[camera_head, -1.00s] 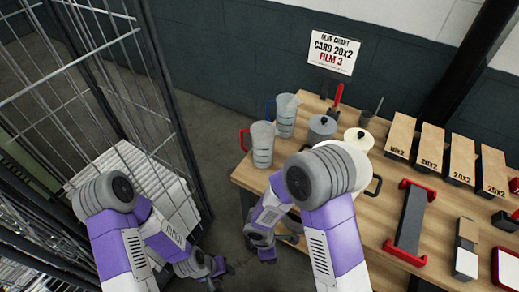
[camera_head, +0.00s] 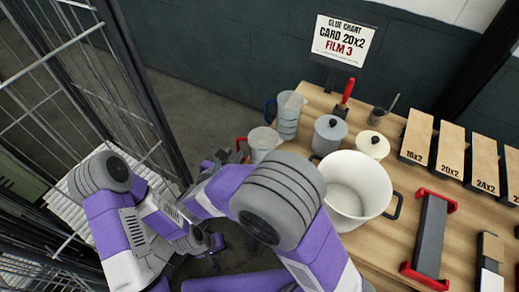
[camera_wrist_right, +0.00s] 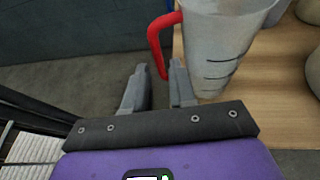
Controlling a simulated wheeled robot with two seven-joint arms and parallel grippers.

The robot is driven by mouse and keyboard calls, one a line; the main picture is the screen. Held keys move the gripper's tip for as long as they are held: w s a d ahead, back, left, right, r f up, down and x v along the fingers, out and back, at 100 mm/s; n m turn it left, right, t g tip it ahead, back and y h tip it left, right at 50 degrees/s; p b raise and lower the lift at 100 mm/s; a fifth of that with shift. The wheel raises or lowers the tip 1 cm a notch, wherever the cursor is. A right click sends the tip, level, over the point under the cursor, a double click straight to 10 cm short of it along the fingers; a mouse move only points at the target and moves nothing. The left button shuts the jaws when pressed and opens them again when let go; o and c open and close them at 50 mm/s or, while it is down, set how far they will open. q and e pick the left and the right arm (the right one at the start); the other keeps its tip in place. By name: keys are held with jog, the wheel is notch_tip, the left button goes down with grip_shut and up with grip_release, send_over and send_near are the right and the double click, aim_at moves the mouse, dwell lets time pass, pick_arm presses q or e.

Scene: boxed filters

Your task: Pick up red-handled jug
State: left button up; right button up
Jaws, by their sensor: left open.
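The red-handled jug (camera_head: 262,139), a grey translucent measuring jug, stands at the table's left edge in the head view, its lower part hidden behind my arm. In the right wrist view the jug (camera_wrist_right: 213,50) stands upright, with its red handle (camera_wrist_right: 153,42) pointing left. My right gripper (camera_wrist_right: 158,88) is open, and the handle's lower end shows between its fingertips; I cannot tell whether they touch it. In the head view my right gripper (camera_head: 226,158) is beside the handle. My left gripper (camera_head: 216,243) is open and low, off the table.
A blue-handled jug (camera_head: 288,114) stands just behind. A large white pot (camera_head: 345,200), a grey lidded pot (camera_head: 329,133) and a cream lidded pot (camera_head: 373,144) stand to the right. Boxes (camera_head: 416,137) line the table's back right. A wire cage (camera_head: 140,90) is at left.

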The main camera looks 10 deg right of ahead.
aim_at(238, 148)
jog(key=b+x, duration=0.1)
jog(key=x, duration=0.4)
jog(key=shift+w+f, duration=0.15)
jog(key=shift+w, duration=0.05)
grip_shut()
